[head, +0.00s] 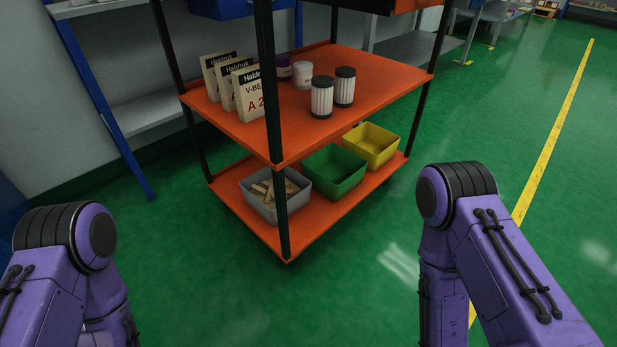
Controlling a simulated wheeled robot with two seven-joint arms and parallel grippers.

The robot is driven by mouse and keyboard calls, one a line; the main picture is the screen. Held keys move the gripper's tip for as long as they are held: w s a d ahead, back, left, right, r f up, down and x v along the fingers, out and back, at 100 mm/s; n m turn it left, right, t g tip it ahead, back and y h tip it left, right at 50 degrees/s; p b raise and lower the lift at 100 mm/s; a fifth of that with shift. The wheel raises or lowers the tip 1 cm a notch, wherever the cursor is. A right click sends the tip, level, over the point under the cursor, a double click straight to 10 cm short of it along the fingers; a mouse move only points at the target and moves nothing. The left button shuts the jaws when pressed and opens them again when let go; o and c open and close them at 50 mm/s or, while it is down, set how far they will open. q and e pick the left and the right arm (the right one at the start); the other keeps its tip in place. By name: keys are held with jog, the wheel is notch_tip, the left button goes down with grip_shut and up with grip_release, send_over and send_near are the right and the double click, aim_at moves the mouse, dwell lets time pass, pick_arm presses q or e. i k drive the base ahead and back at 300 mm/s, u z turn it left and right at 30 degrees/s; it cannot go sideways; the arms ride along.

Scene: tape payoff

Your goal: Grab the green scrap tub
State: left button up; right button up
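The green scrap tub (335,173) is an open, square-sided bin on the lower orange shelf of a cart. It stands between a grey tub (262,204) and a yellow tub (371,146), and looks empty. The grey tub holds several pale, stick-like pieces. Only the purple links of my two arms show, at the lower left and lower right, both well in front of the cart. My left and right grippers are out of the picture.
The cart's upper shelf (385,75) holds boxes, filters and small jars above the tubs. A black front post (270,110) stands just left of the green tub. A workbench is at the left. Green floor is clear at the right.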

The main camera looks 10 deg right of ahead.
aim_at(334, 171)
jog(key=u, duration=0.05)
jog(key=i, duration=1)
jog(key=z, duration=0.35)
